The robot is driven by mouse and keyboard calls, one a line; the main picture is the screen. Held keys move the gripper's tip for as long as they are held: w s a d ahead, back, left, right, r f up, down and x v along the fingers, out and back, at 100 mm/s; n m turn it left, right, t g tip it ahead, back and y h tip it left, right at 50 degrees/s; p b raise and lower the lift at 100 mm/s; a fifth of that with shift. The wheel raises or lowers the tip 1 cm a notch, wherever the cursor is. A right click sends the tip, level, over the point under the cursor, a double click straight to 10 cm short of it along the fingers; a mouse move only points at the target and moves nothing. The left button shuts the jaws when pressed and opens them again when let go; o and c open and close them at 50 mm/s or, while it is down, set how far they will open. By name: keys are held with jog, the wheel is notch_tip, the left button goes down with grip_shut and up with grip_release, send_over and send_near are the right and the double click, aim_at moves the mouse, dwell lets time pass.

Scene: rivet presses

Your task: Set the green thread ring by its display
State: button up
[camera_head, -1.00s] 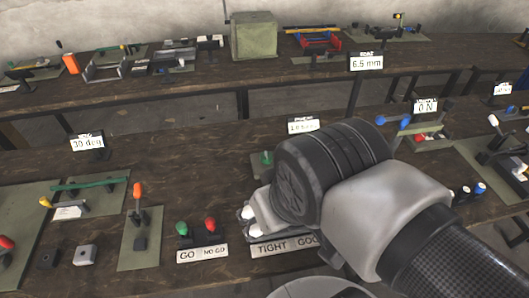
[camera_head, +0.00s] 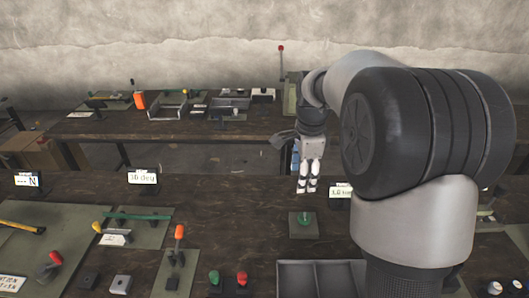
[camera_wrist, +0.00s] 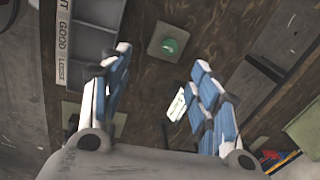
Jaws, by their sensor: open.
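The green thread ring (camera_head: 304,219) sits on a small square grey-green plate (camera_head: 293,231) on the near bench; it also shows in the wrist view (camera_wrist: 170,45) beyond my fingertips. Its display (camera_head: 340,191), a small white sign, stands just right of and behind the plate, partly covered by my arm. A white card that looks like this display shows in the wrist view (camera_wrist: 178,104). My gripper (camera_head: 307,189) points down above the bench, behind the plate in the head view. Its fingers are spread and empty, apart from the ring.
A grey divided tray (camera_head: 312,266) stands in front of the plate; its strip reads GOOD and LOOSE in the wrist view (camera_wrist: 62,45). Green and red knobs (camera_head: 242,279) stand left of it. The far bench (camera_head: 190,129) holds other fixtures. Bare wood lies left of the plate.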

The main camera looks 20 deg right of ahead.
aim_at(305, 216)
jog(key=w+d+f+m+g+p, duration=0.1)
jog(key=w+d+f+m, duration=0.55)
jog(key=f, duration=0.25)
jog(key=f+b, duration=0.1)
jog(key=f, duration=0.4)
jog(key=f+b, duration=0.1)
jog(key=f, duration=0.5)
jog(key=a+f+b, duration=0.1)
jog(key=f+b, duration=0.1)
jog(key=f, duration=0.4)
jog(key=shift+s, duration=0.3)
jog(key=shift+r, duration=0.1)
jog(key=shift+c, duration=0.3)
jog(key=c, duration=1)
jog(key=shift+n, duration=0.35)
